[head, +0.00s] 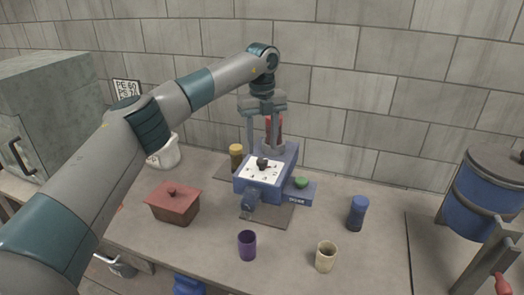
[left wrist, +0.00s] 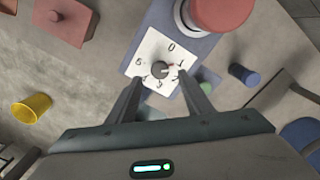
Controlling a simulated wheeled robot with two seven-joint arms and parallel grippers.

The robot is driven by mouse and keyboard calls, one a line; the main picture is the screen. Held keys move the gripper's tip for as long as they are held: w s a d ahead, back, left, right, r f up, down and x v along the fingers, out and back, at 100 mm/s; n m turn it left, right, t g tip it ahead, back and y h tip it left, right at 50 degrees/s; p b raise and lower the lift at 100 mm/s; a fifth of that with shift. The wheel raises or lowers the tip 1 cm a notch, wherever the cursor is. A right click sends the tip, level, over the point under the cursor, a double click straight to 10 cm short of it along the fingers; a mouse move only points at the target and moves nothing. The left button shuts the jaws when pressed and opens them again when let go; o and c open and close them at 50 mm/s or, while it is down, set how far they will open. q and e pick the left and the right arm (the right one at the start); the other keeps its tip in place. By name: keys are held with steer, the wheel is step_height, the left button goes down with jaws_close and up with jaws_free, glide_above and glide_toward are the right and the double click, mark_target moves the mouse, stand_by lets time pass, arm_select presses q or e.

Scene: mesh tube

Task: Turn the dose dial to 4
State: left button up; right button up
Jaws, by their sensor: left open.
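The dose dial is a dark knob (head: 262,163) on a white numbered plate (head: 254,174) on top of a blue machine (head: 282,165). The left wrist view shows the knob (left wrist: 160,69) on the plate (left wrist: 152,46), with 0 and 1 readable and lower numerals partly hidden by my fingers. A small reddish mark beside the knob lies toward the 1; I cannot be sure of the exact setting. My left gripper (head: 262,150) points down above the dial, open, its fingertips (left wrist: 160,77) on either side of the knob in the picture; contact cannot be told. My right gripper is not in view.
A red cylinder (head: 273,125) rises behind the dial, close to the gripper. A green button (head: 301,182) is at the machine's right. A red lidded box (head: 172,203), purple cup (head: 247,245), cream cup (head: 326,256) and blue jar (head: 357,213) stand around on the table.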

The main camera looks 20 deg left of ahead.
mark_target(262, 159)
arm_select(q)
steer(key=shift+f+p, duration=0.7)
steer(key=shift+f, duration=1.75)
steer(key=c, duration=1.1)
steer(key=shift+o, duration=0.2)
